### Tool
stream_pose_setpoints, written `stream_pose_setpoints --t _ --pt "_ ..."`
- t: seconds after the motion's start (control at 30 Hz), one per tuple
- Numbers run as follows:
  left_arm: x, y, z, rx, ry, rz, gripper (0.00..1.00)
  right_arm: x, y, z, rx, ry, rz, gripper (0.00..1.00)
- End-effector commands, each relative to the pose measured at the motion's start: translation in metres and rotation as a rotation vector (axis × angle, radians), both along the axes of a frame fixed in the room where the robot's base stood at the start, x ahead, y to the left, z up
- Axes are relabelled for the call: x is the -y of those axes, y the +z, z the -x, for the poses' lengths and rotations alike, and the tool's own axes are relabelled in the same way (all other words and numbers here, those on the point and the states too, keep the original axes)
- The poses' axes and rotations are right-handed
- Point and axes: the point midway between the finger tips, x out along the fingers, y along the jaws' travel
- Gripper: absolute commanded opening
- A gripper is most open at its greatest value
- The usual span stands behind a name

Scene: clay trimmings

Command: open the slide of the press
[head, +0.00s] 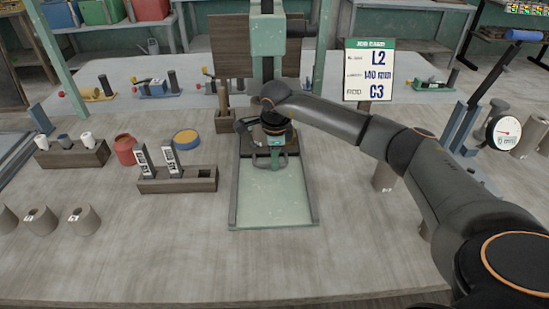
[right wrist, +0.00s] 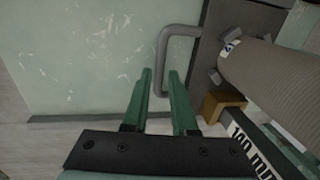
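The press has a pale green column (head: 268,35) and a pale green bed (head: 273,200) between grey side rails, in the middle of the table in the head view. A dark slide plate (right wrist: 222,30) with a grey U-shaped handle (right wrist: 164,52) shows in the right wrist view. My right gripper (head: 276,158) is over the back of the bed in the head view. In the right wrist view its two green fingers (right wrist: 161,72) are open and point at the handle, whose near bar lies at or between the tips. I cannot tell whether they touch it. My left gripper is out of view.
A ribbed beige cylinder (right wrist: 275,80) and a strip marked 140 lie right of the fingers. A sign (head: 369,70) reads L2, 140 mm, C3. Wooden racks (head: 178,180), a red pot (head: 124,149) and beige cylinders (head: 84,220) stand left of the press.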

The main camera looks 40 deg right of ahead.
Motion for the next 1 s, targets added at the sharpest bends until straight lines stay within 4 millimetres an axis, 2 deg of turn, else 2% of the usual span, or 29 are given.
stream_pose_setpoints --t 0.03,0.2,1.0 --pt "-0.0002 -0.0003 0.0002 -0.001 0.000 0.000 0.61 0.0000 0.0002 0.0000 0.000 0.000 0.000 0.19" --pt "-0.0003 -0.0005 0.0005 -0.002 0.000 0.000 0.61 0.0000 0.0003 0.0000 0.000 0.000 0.000 0.00" --pt "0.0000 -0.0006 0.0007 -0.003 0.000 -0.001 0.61 0.0000 0.0005 0.0000 0.000 0.000 0.000 0.00"
